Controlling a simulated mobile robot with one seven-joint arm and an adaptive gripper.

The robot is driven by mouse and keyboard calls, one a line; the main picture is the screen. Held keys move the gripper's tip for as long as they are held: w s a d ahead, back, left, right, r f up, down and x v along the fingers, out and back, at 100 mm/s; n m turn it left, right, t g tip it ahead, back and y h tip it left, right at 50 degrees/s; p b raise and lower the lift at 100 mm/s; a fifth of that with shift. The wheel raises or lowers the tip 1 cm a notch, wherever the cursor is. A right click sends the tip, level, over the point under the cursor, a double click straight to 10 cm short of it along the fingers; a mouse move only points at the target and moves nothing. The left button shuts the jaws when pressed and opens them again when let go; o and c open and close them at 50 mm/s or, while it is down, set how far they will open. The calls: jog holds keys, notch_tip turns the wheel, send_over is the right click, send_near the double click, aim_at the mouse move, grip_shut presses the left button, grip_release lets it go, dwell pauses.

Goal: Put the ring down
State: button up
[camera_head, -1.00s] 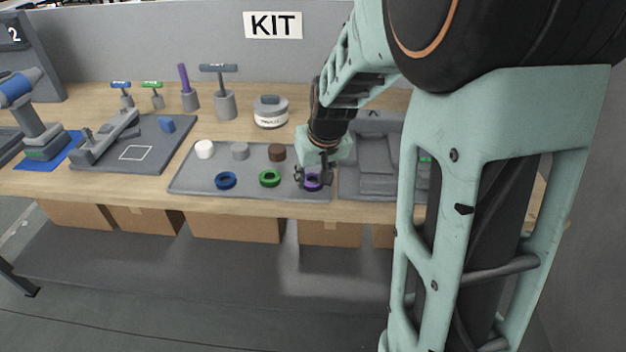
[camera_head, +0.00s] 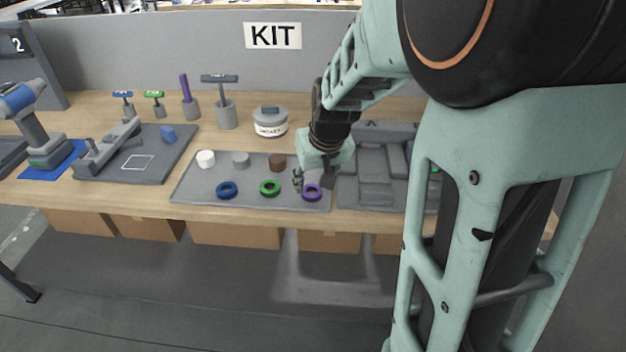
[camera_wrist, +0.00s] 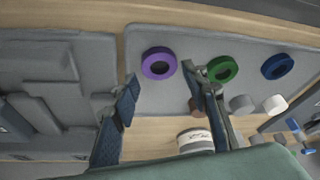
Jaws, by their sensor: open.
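The purple ring (camera_head: 312,192) lies flat on the grey tray (camera_head: 250,201), near its front right corner. It also shows in the wrist view (camera_wrist: 158,63), just beyond my fingertips and between their lines. My gripper (camera_head: 310,180) is open and empty, just behind and above the ring. In the wrist view its two fingers (camera_wrist: 160,80) stand apart, with nothing between them. A green ring (camera_head: 270,188) and a blue ring (camera_head: 227,190) lie to the left of the purple one on the same tray.
White (camera_head: 206,159), grey (camera_head: 240,160) and brown (camera_head: 277,162) cylinders stand along the tray's back. A grey moulded tray (camera_head: 375,203) lies to the right. A round labelled container (camera_head: 270,123) stands behind. Bare tabletop separates the trays on the left.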

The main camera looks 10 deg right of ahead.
jog(key=p+v, duration=0.4)
jog(key=v, duration=0.4)
jog(key=shift+r+p, duration=0.35)
jog(key=shift+s, duration=0.1)
